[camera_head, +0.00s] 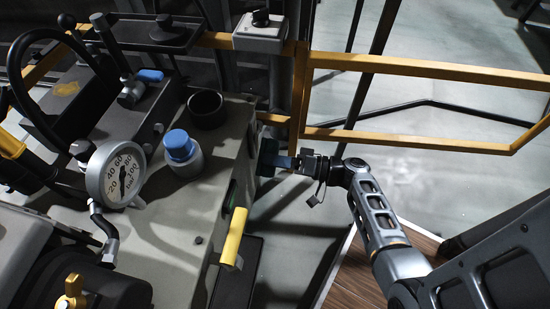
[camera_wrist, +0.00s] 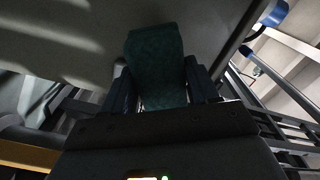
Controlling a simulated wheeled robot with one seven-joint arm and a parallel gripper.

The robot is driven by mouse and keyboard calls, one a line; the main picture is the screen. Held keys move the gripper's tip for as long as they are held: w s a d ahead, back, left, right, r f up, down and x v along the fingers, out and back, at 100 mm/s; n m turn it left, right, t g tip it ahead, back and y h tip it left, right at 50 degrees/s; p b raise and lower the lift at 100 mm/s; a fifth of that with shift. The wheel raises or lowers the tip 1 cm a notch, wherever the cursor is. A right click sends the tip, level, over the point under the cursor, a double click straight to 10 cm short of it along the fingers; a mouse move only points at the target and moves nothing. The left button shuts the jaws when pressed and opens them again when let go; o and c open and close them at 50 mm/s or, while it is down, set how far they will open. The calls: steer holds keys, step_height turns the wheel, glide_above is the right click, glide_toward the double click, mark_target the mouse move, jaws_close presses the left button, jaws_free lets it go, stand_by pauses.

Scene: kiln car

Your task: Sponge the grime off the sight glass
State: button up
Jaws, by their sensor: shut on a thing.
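My gripper (camera_head: 285,162) is shut on a dark green sponge (camera_head: 267,156), beside the right side of the grey housing (camera_head: 190,225). In the wrist view the sponge (camera_wrist: 156,55) stands up between the two fingers, its broad face toward the camera. Whether the sponge touches the housing is not clear. A small dark greenish patch (camera_head: 229,196) shows on the housing's right side and may be the sight glass. It is too small and steeply angled to make out any grime.
A yellow handle (camera_head: 234,236) sticks out below my gripper. A yellow railing (camera_head: 420,68) runs behind my arm. Open floor (camera_head: 440,185) lies right.

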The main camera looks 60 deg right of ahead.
steer(key=shift+x, duration=1)
stand_by(1.5)
steer(key=shift+w+d+b, duration=0.25)
steer(key=shift+d+b, duration=0.15)
steer(key=shift+d, duration=0.3)
steer(key=shift+w+d+b, duration=0.25)
steer(key=shift+d+b, duration=0.1)
steer(key=shift+d, duration=0.4)
steer(key=shift+w+d+b, duration=0.25)
steer(key=shift+d+b, duration=0.15)
steer(key=shift+d, duration=0.3)
steer(key=shift+w+d, duration=0.1)
steer(key=shift+w+d+f+b, duration=0.1)
steer(key=shift+w+d+b, duration=0.05)
steer(key=shift+d+b, duration=0.3)
steer(key=d, duration=0.1)
steer(key=w+d+b, duration=0.1)
steer(key=d, duration=0.1)
steer(key=shift+w+d, duration=0.1)
steer(key=shift+s+a+p, duration=0.2)
steer(key=shift+s+a, duration=0.05)
steer(key=shift+a, duration=0.5)
steer(key=shift+s+a+p, duration=0.25)
steer(key=shift+s+a, duration=0.05)
steer(key=shift+a, duration=0.4)
steer(key=shift+s+a+p, duration=0.2)
steer(key=shift+s+a, duration=0.05)
steer(key=shift+a, duration=0.5)
